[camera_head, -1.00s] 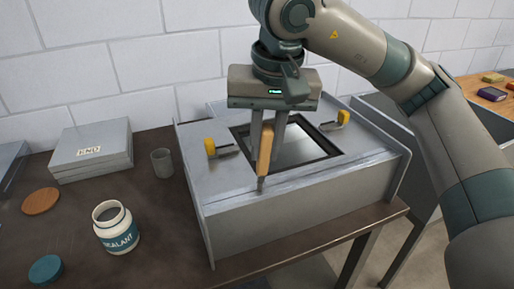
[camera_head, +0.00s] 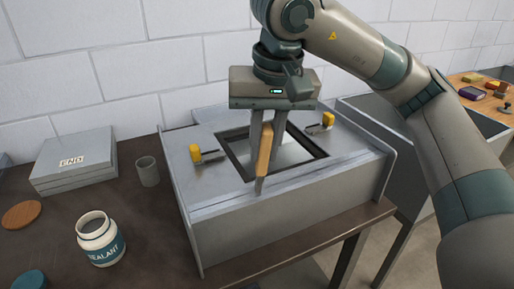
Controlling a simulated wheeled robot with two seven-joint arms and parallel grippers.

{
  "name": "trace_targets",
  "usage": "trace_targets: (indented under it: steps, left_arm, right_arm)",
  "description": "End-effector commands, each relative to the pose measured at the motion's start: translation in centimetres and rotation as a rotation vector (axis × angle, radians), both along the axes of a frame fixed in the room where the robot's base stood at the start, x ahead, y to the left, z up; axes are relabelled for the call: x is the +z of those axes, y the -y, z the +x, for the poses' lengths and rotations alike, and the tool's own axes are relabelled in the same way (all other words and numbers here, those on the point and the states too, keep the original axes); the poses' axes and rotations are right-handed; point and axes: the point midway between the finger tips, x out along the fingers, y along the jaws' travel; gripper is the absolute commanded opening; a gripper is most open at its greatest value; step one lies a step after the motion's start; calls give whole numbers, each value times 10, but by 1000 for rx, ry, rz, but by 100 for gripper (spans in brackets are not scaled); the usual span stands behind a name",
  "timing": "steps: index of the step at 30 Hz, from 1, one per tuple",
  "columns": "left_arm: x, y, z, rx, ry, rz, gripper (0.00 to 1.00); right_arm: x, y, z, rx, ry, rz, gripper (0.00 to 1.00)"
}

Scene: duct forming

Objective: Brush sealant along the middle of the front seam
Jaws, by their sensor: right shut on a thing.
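My right gripper (camera_head: 266,140) is shut on a brush with a wooden handle (camera_head: 264,149), held upright over the grey metal duct (camera_head: 290,222). The brush's dark lower end (camera_head: 259,186) points down at the duct's front top edge, where the front seam (camera_head: 235,203) runs. I cannot tell for sure whether the tip touches the seam. The open sealant jar (camera_head: 100,240) stands on the dark table at the left. My left gripper is not in view.
Two yellow-handled clamps (camera_head: 207,154) (camera_head: 321,124) sit on the duct beside its square opening (camera_head: 236,160). A grey cup (camera_head: 148,171), stacked panels marked END (camera_head: 74,162), a round wooden disc (camera_head: 21,215) and a teal lid (camera_head: 28,281) lie at the left. A second table stands at the right.

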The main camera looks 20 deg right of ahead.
Motion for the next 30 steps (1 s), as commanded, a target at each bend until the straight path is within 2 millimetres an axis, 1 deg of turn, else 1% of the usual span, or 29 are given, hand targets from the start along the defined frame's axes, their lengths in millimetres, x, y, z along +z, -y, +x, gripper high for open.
trace_targets:
  steps: [4,19,30]
  left_arm:
    - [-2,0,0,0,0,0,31]
    - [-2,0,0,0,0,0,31]
    - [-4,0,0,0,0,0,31]
  right_arm:
    - [-2,6,0,-1,-2,-1,0]
    - [-2,10,0,-2,-3,-4,0]
    - [-1,31,1,-4,-3,-3,0]
